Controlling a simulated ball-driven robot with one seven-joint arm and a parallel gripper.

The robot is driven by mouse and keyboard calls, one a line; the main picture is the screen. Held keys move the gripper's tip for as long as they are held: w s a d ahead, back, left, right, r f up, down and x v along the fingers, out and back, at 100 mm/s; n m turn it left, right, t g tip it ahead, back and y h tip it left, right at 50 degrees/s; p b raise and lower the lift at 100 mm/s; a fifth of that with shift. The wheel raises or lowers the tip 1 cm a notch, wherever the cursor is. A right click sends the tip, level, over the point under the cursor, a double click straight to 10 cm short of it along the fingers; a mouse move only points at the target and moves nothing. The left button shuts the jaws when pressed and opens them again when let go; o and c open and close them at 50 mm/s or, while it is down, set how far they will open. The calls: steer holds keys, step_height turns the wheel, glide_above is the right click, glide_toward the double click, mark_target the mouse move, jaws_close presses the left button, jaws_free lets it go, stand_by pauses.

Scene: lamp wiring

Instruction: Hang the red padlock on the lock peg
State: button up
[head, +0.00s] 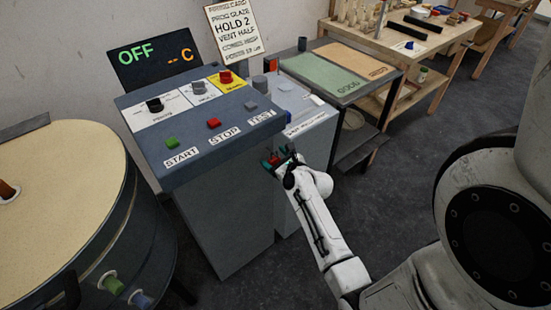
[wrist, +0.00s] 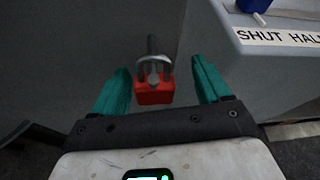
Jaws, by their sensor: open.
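The red padlock (wrist: 153,94) shows in the wrist view between the two teal fingers of my gripper (wrist: 162,88), with clear gaps on both sides. Its grey shackle (wrist: 139,66) is at a dark grey peg (wrist: 151,44) that sticks out in front of the grey cabinet face. The shackle seems to loop around the peg, but I cannot tell whether it rests on it. My gripper is open. In the head view, my gripper (head: 279,160) is low by the cabinet fronts, with a small patch of red at the fingers.
A grey control console (head: 212,136) with START, STOP and TEST buttons stands left of my gripper. A lower grey cabinet (head: 312,138) adjoins it on the right. A round kiln-like drum (head: 75,200) is at far left. Workbenches (head: 395,40) stand behind; open floor (head: 390,190) lies right.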

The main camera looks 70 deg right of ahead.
steer(key=shift+s+a, duration=0.1)
steer(key=v, duration=1)
steer(key=shift+s+a, duration=0.15)
steer(key=shift+s, duration=0.1)
steer(key=shift+r, duration=0.1)
steer(key=w+a+f+n+g+y, duration=0.15)
steer(key=a+n+y, duration=0.25)
steer(key=a+n, duration=0.5)
steer(key=w+a+f+n+g+y, duration=0.1)
steer(key=w+a+n+y, duration=0.2)
steer(key=a+n, duration=0.6)
steer(key=s+a+r+n+g+y, duration=0.1)
steer(key=s+a+n+g, duration=0.7)
steer(key=n, duration=1.4)
steer(key=shift+s+a, duration=0.65)
steer(key=shift+a, duration=0.15)
stand_by(0.9)
